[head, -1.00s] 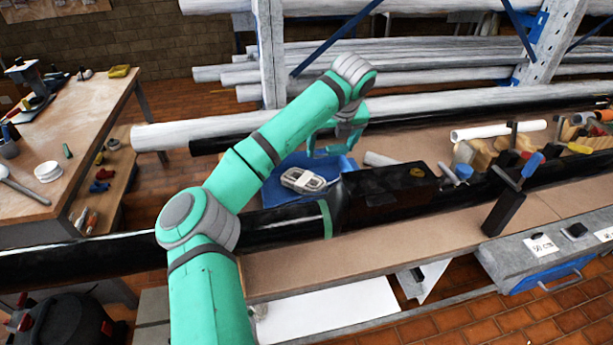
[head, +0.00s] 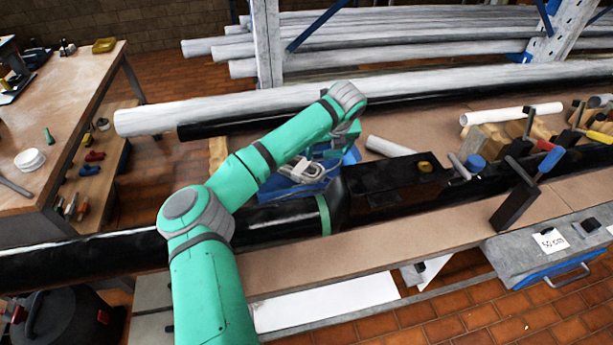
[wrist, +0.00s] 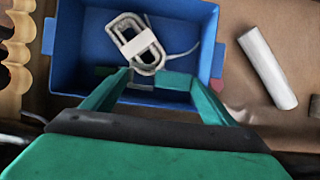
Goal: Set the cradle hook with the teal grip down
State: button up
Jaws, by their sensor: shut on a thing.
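My gripper (wrist: 158,80) points down over the blue bin (wrist: 72,60), with its fingertips at the bin's near side. A short grey-green piece (wrist: 165,82) lies between the fingertips, and they are shut on it. I take it to be the grip of the cradle hook, but most of the hook is hidden. A grey coil with a white band (wrist: 137,42) lies in the bin just beyond the fingers, with a thin grey strand to its right. In the head view, the bin (head: 290,192) and coil (head: 299,168) show beneath my wrist; the fingertips are hard to make out there.
A white tube (wrist: 266,66) lies right of the bin. A notched wooden piece (wrist: 15,50) stands to its left. In the head view, a long black pipe (head: 275,222) runs in front of the bin, and a dark box (head: 395,182) stands to the right.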

notch_tip(320, 180, down, 10)
jog(key=shift+f, duration=0.1)
dwell(0.4)
jog(key=o, duration=1)
jog(key=shift+d, duration=0.1)
jog(key=shift+o, duration=0.2)
jog(key=shift+s, duration=0.1)
